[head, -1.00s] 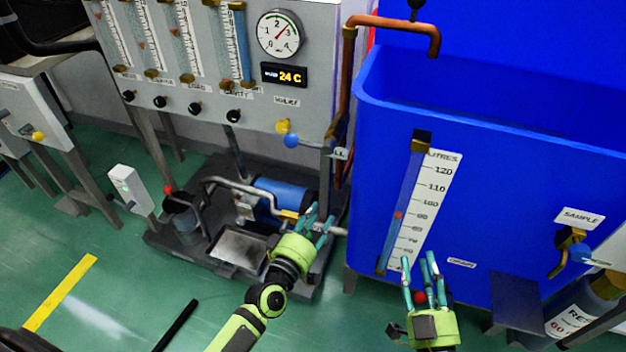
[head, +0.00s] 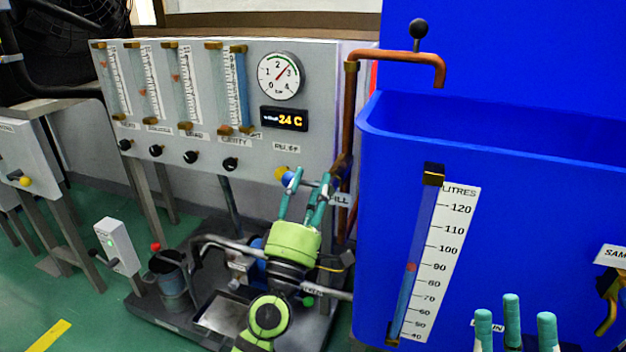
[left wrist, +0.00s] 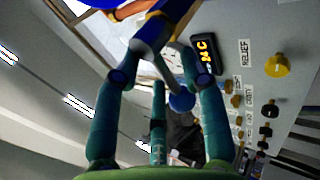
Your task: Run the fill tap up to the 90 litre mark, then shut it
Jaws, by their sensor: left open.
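The fill tap's blue ball handle (head: 288,178) is on a lever at the copper pipe, by the FILL label (head: 338,200). My left gripper (head: 305,195) is open, its fingers around the lever. In the left wrist view the blue ball (left wrist: 182,102) lies between the spread fingers (left wrist: 160,110); contact is unclear. The sight tube's red float (head: 411,267) is close to the 90 mark on the litre scale (head: 440,265); the exact reading is unclear. No stream shows under the copper spout (head: 440,75). My right gripper (head: 515,325) shows only spread fingertips, low before the tank.
The blue tank (head: 560,220) fills the right side. The grey panel (head: 220,100) carries flow tubes, a dial, a 24 C display and a yellow relief knob (head: 281,174) close to my left fingers. A pump skid (head: 190,320) lies below.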

